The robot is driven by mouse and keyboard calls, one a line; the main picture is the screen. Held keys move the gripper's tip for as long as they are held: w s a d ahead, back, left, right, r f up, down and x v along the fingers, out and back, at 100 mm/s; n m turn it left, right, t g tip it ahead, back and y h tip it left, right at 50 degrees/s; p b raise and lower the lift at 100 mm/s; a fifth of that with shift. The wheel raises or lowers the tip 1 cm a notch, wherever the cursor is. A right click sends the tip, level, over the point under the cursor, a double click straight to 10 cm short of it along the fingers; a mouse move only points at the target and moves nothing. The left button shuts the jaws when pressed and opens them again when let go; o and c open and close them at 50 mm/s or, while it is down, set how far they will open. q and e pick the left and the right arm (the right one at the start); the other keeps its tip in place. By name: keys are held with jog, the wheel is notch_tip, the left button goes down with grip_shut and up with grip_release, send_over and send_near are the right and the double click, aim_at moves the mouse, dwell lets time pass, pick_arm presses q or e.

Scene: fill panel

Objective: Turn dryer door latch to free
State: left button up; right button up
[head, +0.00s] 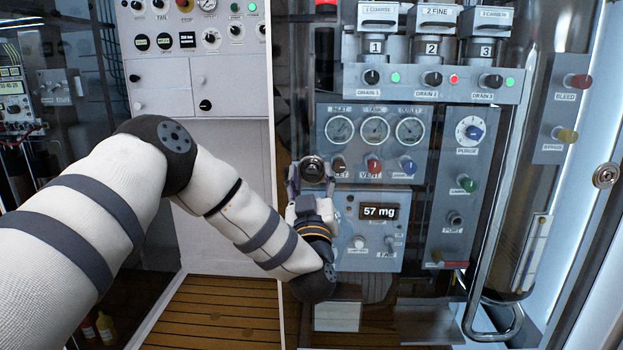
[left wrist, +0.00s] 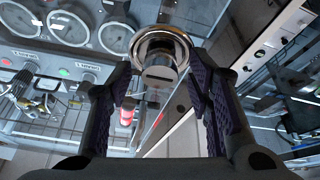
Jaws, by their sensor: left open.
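The door latch is a round chrome piece (left wrist: 163,50) with a dark slotted face, at the top middle of the left wrist view. In the head view the latch (head: 312,168) shows as a dark round face with a light rim, near the left edge of the clear dryer door. My left gripper (head: 311,182) is open, with one finger on each side of the latch. In the left wrist view its dark fingers (left wrist: 160,80) flank the latch; I cannot tell whether they touch it. My right gripper is not in view.
Behind the clear door are gauges (head: 375,131), a display reading 57 mg (head: 380,212) and several knobs. A second round metal fitting (head: 605,175) is at the far right. A bent metal pipe (head: 490,330) stands at lower right. A white control panel (head: 190,75) is at left.

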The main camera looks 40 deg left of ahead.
pick_arm(q)
grip_shut()
